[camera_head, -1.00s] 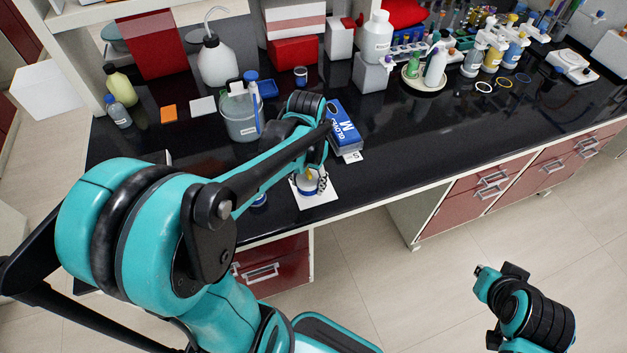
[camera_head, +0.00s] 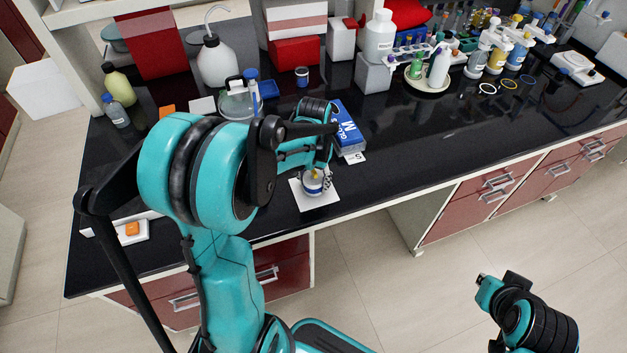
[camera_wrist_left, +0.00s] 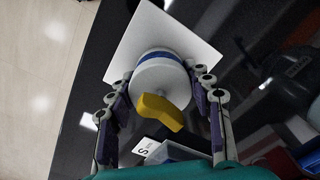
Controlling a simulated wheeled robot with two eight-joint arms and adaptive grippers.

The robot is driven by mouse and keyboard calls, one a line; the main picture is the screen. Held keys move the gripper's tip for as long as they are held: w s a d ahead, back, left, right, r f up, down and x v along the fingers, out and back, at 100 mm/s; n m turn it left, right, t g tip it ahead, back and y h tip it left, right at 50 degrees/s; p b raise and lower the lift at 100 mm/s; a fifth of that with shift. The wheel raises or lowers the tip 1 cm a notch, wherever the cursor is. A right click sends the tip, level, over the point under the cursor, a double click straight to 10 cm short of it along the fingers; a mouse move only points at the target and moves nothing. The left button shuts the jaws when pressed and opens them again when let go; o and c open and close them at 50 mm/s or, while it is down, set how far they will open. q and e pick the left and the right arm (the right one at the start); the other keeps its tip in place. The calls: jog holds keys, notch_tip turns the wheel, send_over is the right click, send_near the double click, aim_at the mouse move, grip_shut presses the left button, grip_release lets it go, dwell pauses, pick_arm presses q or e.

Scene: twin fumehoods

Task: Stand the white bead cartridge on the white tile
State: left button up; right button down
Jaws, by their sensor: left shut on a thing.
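The white bead cartridge (camera_head: 313,188) has a blue band and a yellow piece on its top end. It is upright over the white tile (camera_head: 318,203) near the bench's front edge. My left gripper (camera_head: 316,178) is shut on it from two sides. The left wrist view shows the cartridge (camera_wrist_left: 160,78) between the fingers (camera_wrist_left: 158,88), with the tile (camera_wrist_left: 160,27) behind its lower end. Its base looks at or very near the tile; I cannot tell whether it touches. Part of my right arm's end (camera_head: 510,310) shows at lower right, its fingers unclear.
A blue glove box (camera_head: 347,128) lies just behind the tile. A clear tub (camera_head: 237,103) and a small white-and-blue jar (camera_head: 302,77) stand farther back. Bottles and racks crowd the back right. The black bench (camera_head: 420,150) right of the tile is clear.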

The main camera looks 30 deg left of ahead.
pick_arm(q)
jog(key=shift+f, duration=0.25)
jog(key=o, duration=1.4)
jog(key=shift+r, duration=0.1)
